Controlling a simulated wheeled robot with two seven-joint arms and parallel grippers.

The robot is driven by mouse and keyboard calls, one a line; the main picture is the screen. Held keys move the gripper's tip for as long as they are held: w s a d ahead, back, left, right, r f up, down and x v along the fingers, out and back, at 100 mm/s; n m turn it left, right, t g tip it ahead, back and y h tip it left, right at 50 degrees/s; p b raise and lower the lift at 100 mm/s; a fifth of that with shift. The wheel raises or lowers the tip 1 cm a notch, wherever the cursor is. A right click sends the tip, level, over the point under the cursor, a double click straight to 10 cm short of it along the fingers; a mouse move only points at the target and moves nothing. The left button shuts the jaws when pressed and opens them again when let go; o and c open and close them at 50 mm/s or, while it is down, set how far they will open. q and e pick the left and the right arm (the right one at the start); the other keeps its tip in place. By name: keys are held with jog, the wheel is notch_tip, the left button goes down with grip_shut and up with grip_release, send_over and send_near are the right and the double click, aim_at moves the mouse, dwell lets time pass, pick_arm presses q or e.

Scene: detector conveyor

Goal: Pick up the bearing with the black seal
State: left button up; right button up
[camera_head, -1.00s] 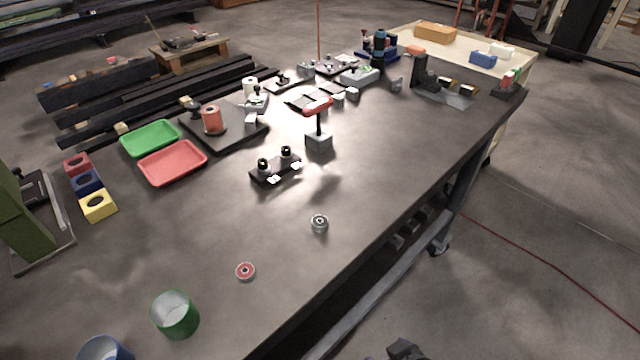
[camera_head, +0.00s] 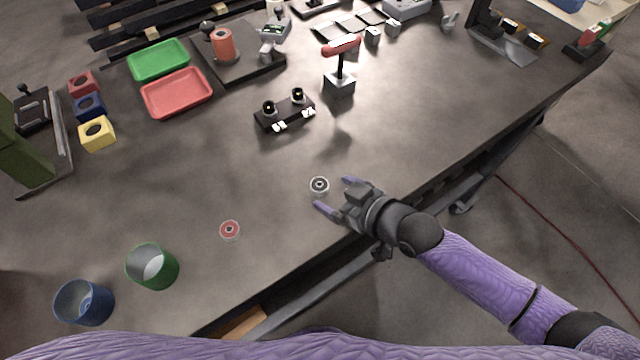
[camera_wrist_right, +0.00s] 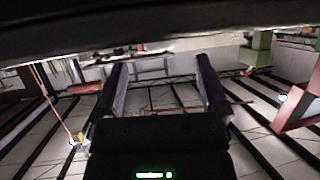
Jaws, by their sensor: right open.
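The bearing with the black seal (camera_head: 319,185) is a small metal ring with a dark inner band, lying on the table near its front edge in the head view. My right gripper (camera_head: 332,194) is open, with its two purple-tipped fingers close to the bearing on its right side. I see no contact, and the gripper's height above the table is hard to tell. In the right wrist view the open fingers (camera_wrist_right: 160,88) show with nothing between them, and the bearing cannot be made out there. My left gripper is not in view.
A bearing with a red seal (camera_head: 229,231) lies to the left. A green cup (camera_head: 152,267) and a blue cup (camera_head: 84,302) stand at the lower left. A black fixture (camera_head: 285,112) and a red-handled tool (camera_head: 341,66) stand behind the bearing. The table around it is clear.

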aim_at(323, 187)
jog(key=x, duration=0.3)
jog(key=shift+w+a+f+b, duration=0.15)
jog(key=shift+w+f+b, duration=0.1)
jog(key=shift+b, duration=0.15)
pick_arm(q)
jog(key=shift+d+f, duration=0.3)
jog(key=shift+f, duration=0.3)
pick_arm(e)
jog(key=shift+s, duration=0.1)
jog(key=shift+c, duration=1.3)
grip_shut()
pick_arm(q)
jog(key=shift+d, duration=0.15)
pick_arm(e)
jog(key=shift+r, duration=0.1)
